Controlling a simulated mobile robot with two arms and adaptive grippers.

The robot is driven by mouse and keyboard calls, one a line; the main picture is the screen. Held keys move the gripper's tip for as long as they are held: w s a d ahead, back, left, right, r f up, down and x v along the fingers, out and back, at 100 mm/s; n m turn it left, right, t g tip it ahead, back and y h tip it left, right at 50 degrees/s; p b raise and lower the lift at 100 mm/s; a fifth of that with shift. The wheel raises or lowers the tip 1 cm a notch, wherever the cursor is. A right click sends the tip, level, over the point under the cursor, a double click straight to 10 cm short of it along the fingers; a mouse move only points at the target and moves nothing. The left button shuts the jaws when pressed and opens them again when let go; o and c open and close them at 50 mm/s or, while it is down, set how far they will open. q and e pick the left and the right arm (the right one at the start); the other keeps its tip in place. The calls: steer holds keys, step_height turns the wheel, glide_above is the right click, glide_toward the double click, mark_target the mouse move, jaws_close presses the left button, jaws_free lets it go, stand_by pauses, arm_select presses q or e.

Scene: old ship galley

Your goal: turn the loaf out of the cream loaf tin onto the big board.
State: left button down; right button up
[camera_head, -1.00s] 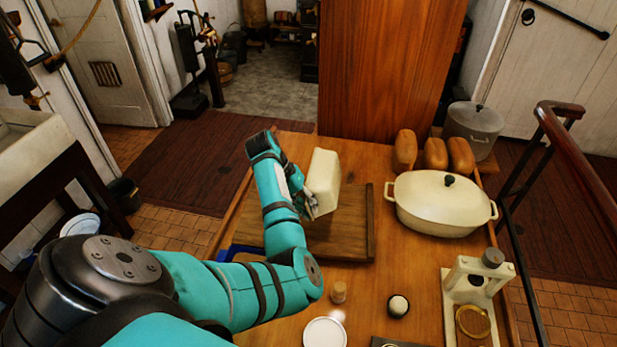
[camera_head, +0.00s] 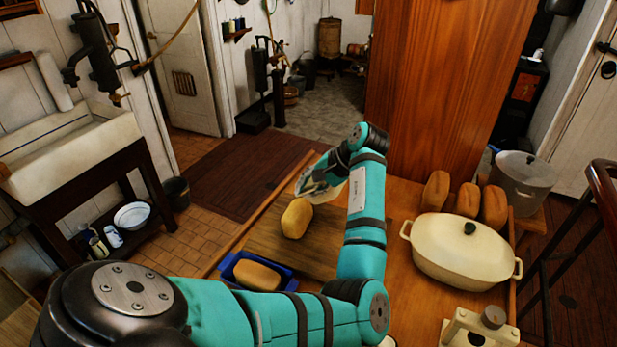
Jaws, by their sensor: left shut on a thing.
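My left gripper (camera_head: 320,177) is shut on the cream loaf tin (camera_head: 327,194), partly hidden by the gripper, and holds it tilted above the far part of the big board (camera_head: 325,255). A golden loaf (camera_head: 297,218) is outside the tin, just below and left of it, over the board's left part. I cannot tell whether it rests flat or is still settling. My left forearm covers the board's right side. My right gripper is not in view.
A blue tin (camera_head: 287,283) with another loaf (camera_head: 257,275) in it stands near the board's front left. Several loaves (camera_head: 467,200), a lidded cream casserole (camera_head: 463,255) and a grey pot (camera_head: 523,182) stand to the right. A tall wooden panel (camera_head: 440,100) rises behind the table.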

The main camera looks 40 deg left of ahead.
mark_target(316, 185)
arm_select(q)
steer(key=y+b, duration=0.1)
steer(key=b, duration=0.1)
steer(key=d+r+g+y+b, duration=0.1)
steer(key=y+b, duration=0.3)
steer(key=shift+w+d+r+g, duration=0.3)
steer(key=shift+d+r+g, duration=0.05)
steer(key=shift+g, duration=0.05)
steer(key=shift+d+r+y+b, duration=0.15)
steer(key=shift+r+y+b, duration=0.3)
steer(key=shift+y+b, duration=0.4)
steer(key=shift+d+r+g+y, duration=0.1)
steer(key=shift+r+g+y, duration=0.2)
steer(key=shift+r+y, duration=0.1)
